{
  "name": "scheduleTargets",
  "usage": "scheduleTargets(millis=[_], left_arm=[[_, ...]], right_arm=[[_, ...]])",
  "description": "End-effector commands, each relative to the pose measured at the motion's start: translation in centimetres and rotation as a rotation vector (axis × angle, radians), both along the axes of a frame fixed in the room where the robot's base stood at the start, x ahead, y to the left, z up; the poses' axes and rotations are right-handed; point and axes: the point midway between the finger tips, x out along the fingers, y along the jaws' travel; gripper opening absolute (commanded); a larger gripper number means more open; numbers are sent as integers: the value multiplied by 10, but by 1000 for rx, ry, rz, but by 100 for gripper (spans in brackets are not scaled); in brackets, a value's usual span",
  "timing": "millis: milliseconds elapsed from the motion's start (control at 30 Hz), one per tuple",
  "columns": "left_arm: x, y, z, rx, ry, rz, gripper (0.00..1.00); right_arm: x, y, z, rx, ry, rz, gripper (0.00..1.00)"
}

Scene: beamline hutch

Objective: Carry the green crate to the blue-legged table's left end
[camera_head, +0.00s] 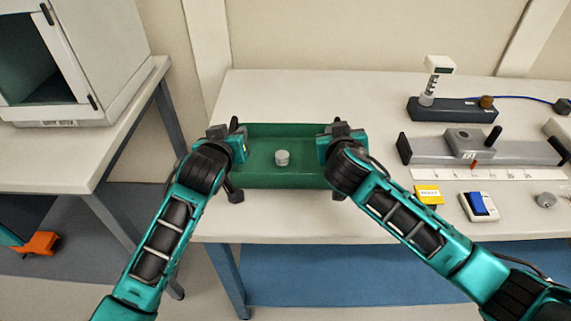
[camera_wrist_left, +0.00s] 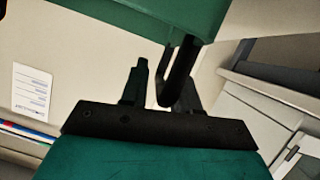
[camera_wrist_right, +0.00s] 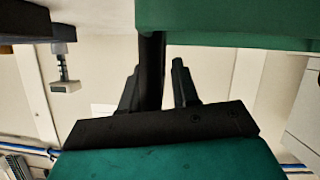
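The green crate (camera_head: 262,180) is over the left end of the pale-topped table with blue legs (camera_head: 290,225), and looks level. A small grey cylinder (camera_head: 282,157) is inside it. My left gripper (camera_head: 238,145) is at the crate's left end. In the left wrist view its fingers (camera_wrist_left: 160,90) stand apart on either side of a black handle (camera_wrist_left: 181,70). My right gripper (camera_head: 328,145) is at the right end. In the right wrist view its fingers (camera_wrist_right: 159,88) stand apart around the other black handle (camera_wrist_right: 152,65). The crate's underside is hidden.
Right of the crate are a yellow block (camera_head: 429,194), a blue-and-white item (camera_head: 481,205), a grey rail device (camera_head: 480,150) and a dark instrument base (camera_head: 452,109). A second table (camera_head: 60,170) with a white cabinet (camera_head: 80,60) stands left, across a floor gap.

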Motion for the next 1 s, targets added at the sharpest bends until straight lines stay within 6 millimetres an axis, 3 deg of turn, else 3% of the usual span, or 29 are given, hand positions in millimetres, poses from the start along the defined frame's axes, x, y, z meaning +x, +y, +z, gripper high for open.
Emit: scheduleTargets(millis=[133, 533, 1000], left_arm=[[0, 1, 0, 3, 0, 2, 45], [-8, 4, 3, 6, 0, 4, 45], [-80, 14, 32, 4, 1, 4, 45]], right_arm=[[1, -2, 1, -2, 0, -3, 45], [1, -4, 1, -5, -1, -7, 45], [1, -4, 1, -5, -1, -7, 45]])
